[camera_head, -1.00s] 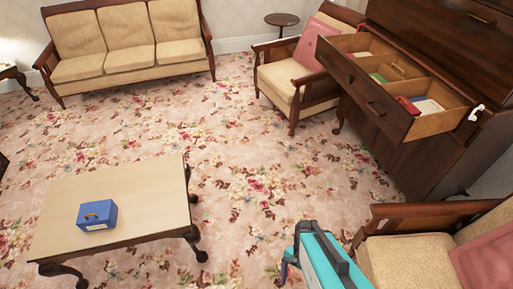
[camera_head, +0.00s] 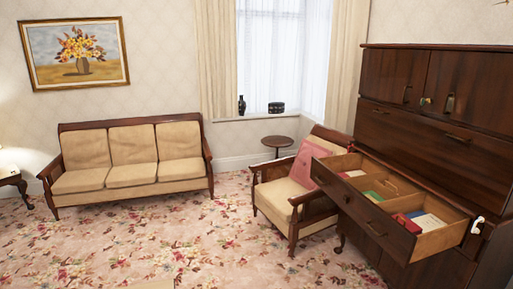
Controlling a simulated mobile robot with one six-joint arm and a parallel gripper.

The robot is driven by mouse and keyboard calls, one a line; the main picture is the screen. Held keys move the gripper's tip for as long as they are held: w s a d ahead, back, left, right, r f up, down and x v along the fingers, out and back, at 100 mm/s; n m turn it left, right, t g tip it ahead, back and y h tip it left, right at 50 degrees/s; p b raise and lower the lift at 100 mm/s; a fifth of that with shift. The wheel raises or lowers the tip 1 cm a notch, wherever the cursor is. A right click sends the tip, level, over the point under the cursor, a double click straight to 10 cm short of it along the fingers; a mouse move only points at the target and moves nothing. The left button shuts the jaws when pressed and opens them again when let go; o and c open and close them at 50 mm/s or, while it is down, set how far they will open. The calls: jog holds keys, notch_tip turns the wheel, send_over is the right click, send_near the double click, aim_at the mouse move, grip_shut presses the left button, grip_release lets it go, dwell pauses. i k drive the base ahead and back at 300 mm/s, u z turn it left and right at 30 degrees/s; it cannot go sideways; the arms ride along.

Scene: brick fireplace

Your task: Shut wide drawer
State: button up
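The wide drawer (camera_head: 365,212) is pulled far out of the dark wooden cabinet (camera_head: 440,110) on the right. Its front faces left toward the armchair, and its open top shows wooden dividers. Inside lie red, white and green book-like items (camera_head: 410,221). Two handles show on the drawer front, the nearer one partly lost in the dark wood. My gripper is not in view.
A cushioned armchair (camera_head: 280,200) with a pink cushion stands just left of the drawer, close to its far end. A sofa (camera_head: 130,165) stands against the back wall. A small round table (camera_head: 278,141) is behind the armchair. Patterned carpet (camera_head: 200,235) is open in front.

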aim_at(348, 192)
jog(key=u, duration=0.3)
jog(key=i, duration=1.05)
jog(key=u, duration=4.05)
jog(key=i, duration=0.1)
jog(key=z, duration=2.75)
